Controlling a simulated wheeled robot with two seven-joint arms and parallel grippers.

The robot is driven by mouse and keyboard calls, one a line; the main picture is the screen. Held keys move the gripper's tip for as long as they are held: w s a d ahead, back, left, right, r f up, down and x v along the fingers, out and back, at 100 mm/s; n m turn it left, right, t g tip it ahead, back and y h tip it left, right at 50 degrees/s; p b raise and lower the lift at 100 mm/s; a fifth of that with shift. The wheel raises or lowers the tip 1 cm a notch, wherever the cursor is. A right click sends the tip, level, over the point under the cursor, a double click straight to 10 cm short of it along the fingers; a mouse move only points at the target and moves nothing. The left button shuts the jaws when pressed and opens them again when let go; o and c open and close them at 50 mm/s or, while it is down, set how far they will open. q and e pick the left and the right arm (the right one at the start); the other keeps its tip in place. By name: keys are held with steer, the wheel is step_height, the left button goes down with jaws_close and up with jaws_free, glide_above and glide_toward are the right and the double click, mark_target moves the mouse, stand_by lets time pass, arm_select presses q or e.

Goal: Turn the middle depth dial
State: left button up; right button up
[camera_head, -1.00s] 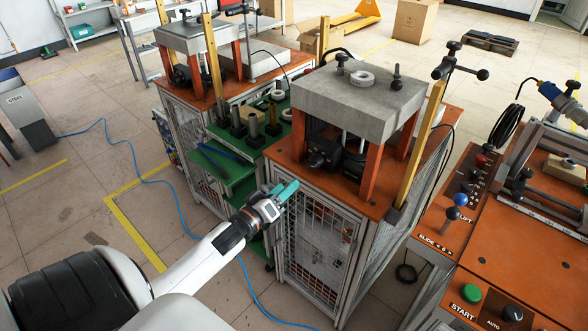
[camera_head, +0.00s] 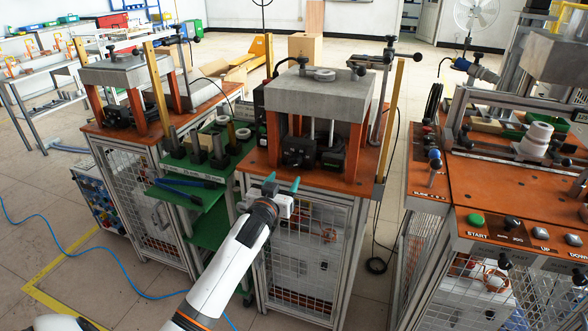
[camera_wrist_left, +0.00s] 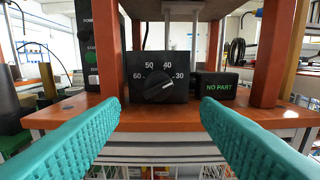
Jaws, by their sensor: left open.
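The middle depth dial (camera_wrist_left: 160,91) is a black round knob on a black box marked 60, 50, 40 and 30. Its light pointer line slants up to the right, towards the 30 side. In the head view the dial box (camera_head: 298,152) sits under the grey block of the middle machine. My left gripper (camera_head: 283,182) is open and empty just in front of the machine's table edge. In the left wrist view its teal fingers (camera_wrist_left: 160,112) are spread apart, with the dial beyond and between them, untouched. My right gripper does not show.
A box reading NO PART (camera_wrist_left: 217,87) sits right of the dial. Orange posts (camera_wrist_left: 112,50) flank the dial box. The orange tabletop (camera_wrist_left: 80,111) is bare in front. A green cart (camera_head: 216,192) with grey cylinders stands to the left, and a control console (camera_head: 500,185) to the right.

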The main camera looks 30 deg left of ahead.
mark_target(292, 167)
arm_select(q)
steer(key=x, duration=0.4)
steer(key=shift+s, duration=0.1)
steer(key=x, duration=0.3)
steer(key=shift+w+a, duration=0.1)
steer(key=shift+w, duration=0.5)
steer(key=shift+w+a, duration=0.15)
steer(key=shift+w, duration=0.05)
steer(key=shift+c, duration=0.8)
steer(key=c, duration=0.8)
steer(key=shift+m, duration=0.6)
steer(key=o, duration=1)
steer(key=shift+c, duration=0.2)
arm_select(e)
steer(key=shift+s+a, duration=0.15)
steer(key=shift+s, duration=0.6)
arm_select(q)
steer(key=shift+s, duration=0.15)
